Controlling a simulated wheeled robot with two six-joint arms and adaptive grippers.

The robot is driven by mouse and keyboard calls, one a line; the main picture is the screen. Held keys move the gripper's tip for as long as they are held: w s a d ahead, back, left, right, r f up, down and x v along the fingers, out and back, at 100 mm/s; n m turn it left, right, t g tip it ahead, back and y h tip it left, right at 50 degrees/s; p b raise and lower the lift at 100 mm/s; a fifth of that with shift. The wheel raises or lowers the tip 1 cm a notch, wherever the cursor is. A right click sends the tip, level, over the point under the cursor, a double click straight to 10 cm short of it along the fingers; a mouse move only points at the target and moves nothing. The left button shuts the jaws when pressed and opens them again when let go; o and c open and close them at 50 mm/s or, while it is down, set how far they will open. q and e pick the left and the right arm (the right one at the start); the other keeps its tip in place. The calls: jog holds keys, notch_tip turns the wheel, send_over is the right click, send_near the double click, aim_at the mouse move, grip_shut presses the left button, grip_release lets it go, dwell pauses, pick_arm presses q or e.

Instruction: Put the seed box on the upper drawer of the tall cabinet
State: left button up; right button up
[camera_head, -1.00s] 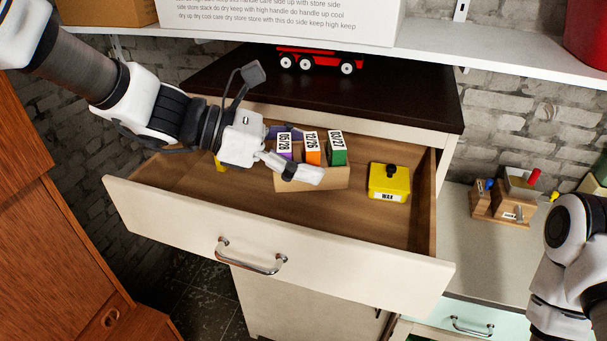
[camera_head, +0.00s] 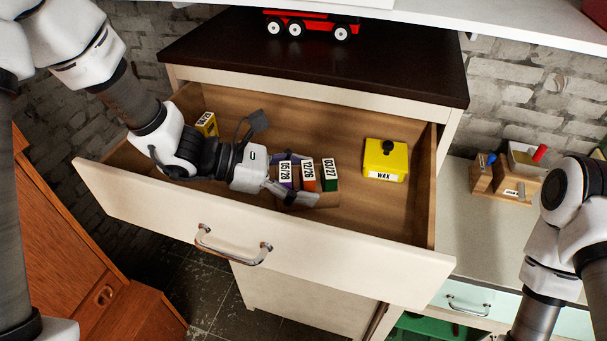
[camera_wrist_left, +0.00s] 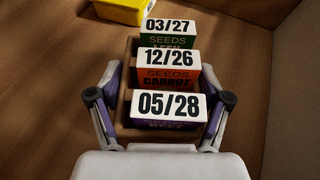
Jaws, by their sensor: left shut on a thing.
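The seed box (camera_head: 322,199) is a small tan box with purple, orange and green seed packets standing in it, dated 05/28, 12/26 and 03/27. It is inside the open upper drawer (camera_head: 300,232) of the tall cabinet (camera_head: 330,72). My left gripper (camera_head: 292,191) is shut on the seed box, low in the drawer. In the left wrist view the fingers (camera_wrist_left: 161,115) are on both sides of the box (camera_wrist_left: 128,95), at the purple packet's end. I cannot tell whether the box touches the drawer floor. My right arm is at the right edge, its gripper out of view.
A yellow wax tin (camera_head: 385,161) stands in the drawer, right of the seed box. Another yellow object (camera_head: 207,124) is at the drawer's back left. A red toy truck (camera_head: 312,25) stands on the cabinet top. A wooden organizer (camera_head: 507,180) stands on the counter at right.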

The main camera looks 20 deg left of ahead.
pick_arm(q)
jog(key=shift+s+r, duration=0.1)
jog(key=shift+s, duration=0.15)
jog(key=o, duration=1.5)
jog(key=shift+o, duration=0.9)
jog(key=shift+w+f, duration=0.15)
jog(key=shift+f, duration=0.05)
